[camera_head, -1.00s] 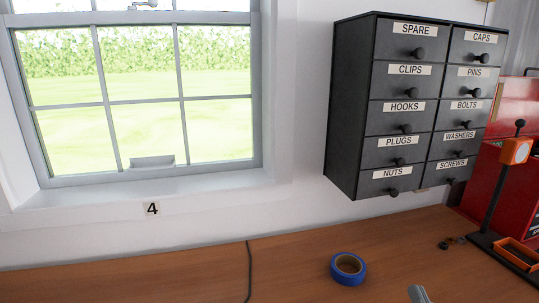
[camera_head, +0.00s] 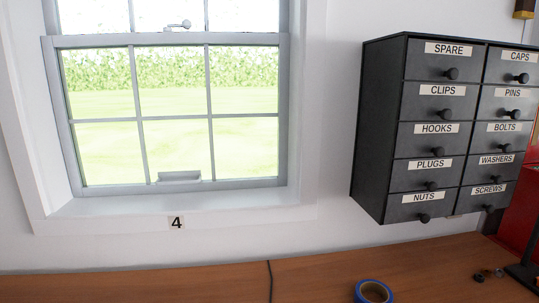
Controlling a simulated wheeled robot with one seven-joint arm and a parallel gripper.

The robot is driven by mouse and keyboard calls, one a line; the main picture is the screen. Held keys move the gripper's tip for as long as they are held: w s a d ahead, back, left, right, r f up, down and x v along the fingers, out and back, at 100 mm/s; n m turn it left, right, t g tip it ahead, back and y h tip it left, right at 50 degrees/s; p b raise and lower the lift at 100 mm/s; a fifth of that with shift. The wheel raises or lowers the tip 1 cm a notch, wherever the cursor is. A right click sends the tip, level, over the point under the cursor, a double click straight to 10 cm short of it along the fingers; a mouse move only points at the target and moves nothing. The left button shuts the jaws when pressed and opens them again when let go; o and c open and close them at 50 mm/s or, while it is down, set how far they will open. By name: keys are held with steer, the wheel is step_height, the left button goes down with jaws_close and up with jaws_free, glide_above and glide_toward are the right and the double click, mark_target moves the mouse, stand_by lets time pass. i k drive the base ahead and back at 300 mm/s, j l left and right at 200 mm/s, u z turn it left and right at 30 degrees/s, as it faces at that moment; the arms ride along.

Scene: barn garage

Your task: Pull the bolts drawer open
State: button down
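The bolts drawer (camera_head: 491,137) is in the right column of the dark wall cabinet (camera_head: 370,130), third from the top, under PINS and above WASHERS. It has a white BOLTS label and a round black knob (camera_head: 505,148). Its front looks flush with the other drawer fronts, so it is closed. My gripper is not in view.
A wooden workbench (camera_head: 200,285) runs below the cabinet. A blue tape roll (camera_head: 373,291) and small dark parts (camera_head: 480,277) lie on it. A black cable (camera_head: 270,280) crosses it. A window (camera_head: 170,110) is at left. A red thing (camera_head: 517,215) stands at the right edge.

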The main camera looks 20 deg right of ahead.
mark_target(506, 137)
steer(key=z, duration=1.3)
